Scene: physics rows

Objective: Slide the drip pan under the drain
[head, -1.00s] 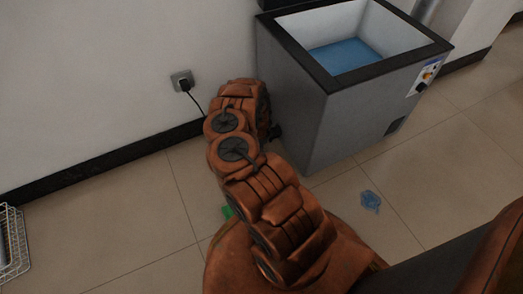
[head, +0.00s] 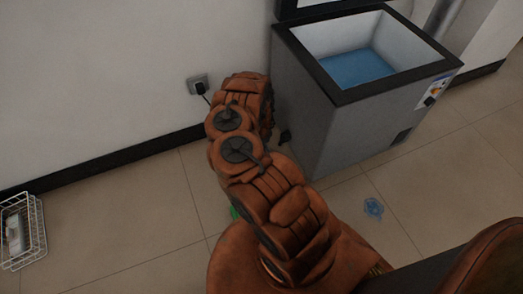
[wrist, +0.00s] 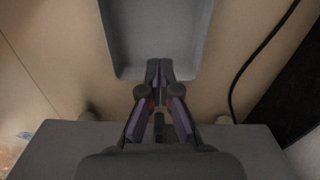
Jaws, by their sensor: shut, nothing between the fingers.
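The drip pan (wrist: 158,35) is a shallow grey tray on the tiled floor at the top of the wrist view, its far end cut off. My gripper (wrist: 160,66) is shut and empty, its fingertips over the pan's near edge; whether they touch it I cannot tell. In the head view my arm hides the pan and gripper. The grey chest freezer (head: 345,130) stands open against the wall, with blue inside. A small dark fitting (head: 284,136) on its left side may be the drain.
A black cable (wrist: 243,72) runs right of the pan, near the dark skirting (wrist: 292,85). A wall socket (head: 198,85) is left of the freezer. A wire basket (head: 22,230) stands far left. A blue piece (head: 374,207) and a partly hidden green one (head: 234,213) lie on the floor.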

